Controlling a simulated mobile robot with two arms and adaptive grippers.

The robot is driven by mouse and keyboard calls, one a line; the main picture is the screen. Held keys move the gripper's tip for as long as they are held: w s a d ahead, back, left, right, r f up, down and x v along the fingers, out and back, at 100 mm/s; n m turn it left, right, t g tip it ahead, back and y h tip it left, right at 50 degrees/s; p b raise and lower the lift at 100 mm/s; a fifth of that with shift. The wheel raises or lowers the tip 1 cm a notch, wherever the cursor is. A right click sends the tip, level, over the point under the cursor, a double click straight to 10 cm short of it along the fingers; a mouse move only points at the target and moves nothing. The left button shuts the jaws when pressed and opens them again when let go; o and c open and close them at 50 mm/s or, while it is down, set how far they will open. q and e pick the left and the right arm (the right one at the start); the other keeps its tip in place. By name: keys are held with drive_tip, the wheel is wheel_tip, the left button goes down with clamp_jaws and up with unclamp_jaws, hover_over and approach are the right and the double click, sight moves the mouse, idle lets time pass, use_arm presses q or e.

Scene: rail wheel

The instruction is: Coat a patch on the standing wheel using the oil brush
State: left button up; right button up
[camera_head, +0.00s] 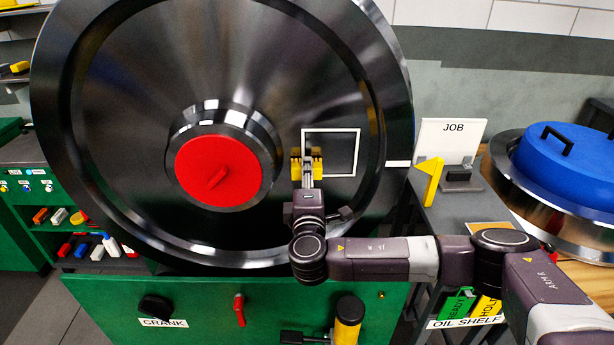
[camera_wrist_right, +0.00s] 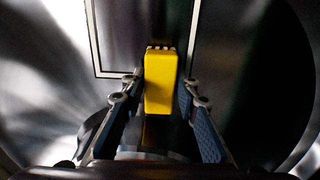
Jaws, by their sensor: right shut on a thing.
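The large dark steel wheel (camera_head: 110,130) stands upright with a red hub cap (camera_head: 218,171). A white square outline (camera_head: 331,130) marks a patch (camera_head: 338,152) on its face, right of the hub; the patch also shows in the right wrist view (camera_wrist_right: 120,45). My right gripper (camera_head: 307,182) is shut on the yellow oil brush (camera_wrist_right: 160,85). In the head view the brush (camera_head: 317,164) overlaps the patch's left edge. My left gripper is not in view.
A green stand (camera_head: 210,305) with a crank knob and a red lever is below the wheel. At right are a JOB sign (camera_head: 449,140), a yellow number 1 marker (camera_head: 429,178), an OIL SHELF label (camera_head: 466,322) and a blue lid (camera_head: 570,165) with a black handle.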

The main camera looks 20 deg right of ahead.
drive_tip(key=shift+w, duration=0.3)
drive_tip(key=d, duration=0.2)
drive_tip(key=s+d, duration=0.1)
drive_tip(key=d, duration=0.1)
drive_tip(key=shift+s, duration=0.2)
